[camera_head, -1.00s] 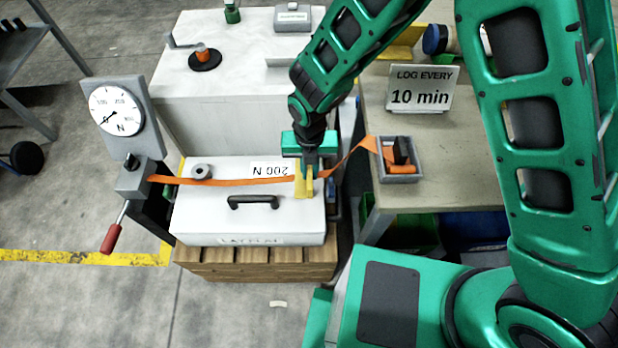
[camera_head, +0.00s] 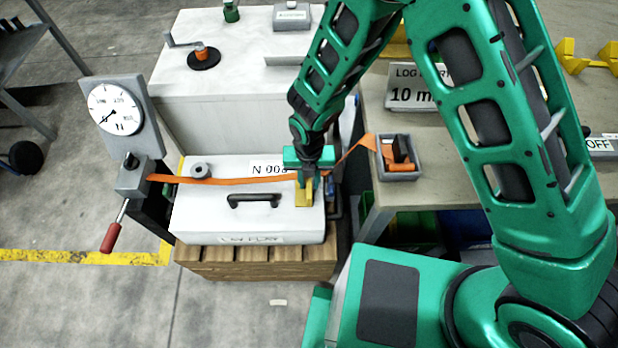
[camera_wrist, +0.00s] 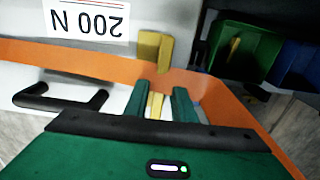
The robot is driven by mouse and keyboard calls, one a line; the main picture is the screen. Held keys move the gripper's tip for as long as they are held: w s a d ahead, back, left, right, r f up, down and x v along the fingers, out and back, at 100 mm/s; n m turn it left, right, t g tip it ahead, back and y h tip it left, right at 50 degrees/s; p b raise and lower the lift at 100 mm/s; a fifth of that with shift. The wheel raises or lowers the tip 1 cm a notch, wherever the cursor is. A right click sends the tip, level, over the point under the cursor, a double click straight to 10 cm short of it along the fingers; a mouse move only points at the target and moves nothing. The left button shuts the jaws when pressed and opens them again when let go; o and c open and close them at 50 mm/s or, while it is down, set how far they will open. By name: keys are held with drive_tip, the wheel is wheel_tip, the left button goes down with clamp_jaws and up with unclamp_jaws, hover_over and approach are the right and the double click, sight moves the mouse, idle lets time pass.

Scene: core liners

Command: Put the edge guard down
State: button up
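The yellow edge guard (camera_head: 304,196) is at the right end of the white case's lid, where the orange strap (camera_head: 240,181) crosses the edge. In the wrist view, part of the guard (camera_wrist: 154,48) shows beyond the strap, and a yellow piece of it shows between my green fingers. My gripper (camera_head: 318,180) points down over the guard and appears shut on it; the finger contact is partly hidden. I cannot tell whether the guard's underside touches the lid.
The white case (camera_head: 200,222) has a black handle (camera_head: 252,199) and rests on a wooden pallet (camera_head: 250,265). A gauge (camera_head: 117,109) with a red-handled lever stands left. A grey tray (camera_head: 400,176) holding orange strap sits on the bench to the right.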

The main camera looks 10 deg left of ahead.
sight(309, 179)
drive_tip(key=shift+o, duration=0.3)
drive_tip(key=shift+r, duration=0.1)
wheel_tip(309, 179, up, 12)
idle(0.5)
idle(0.4)
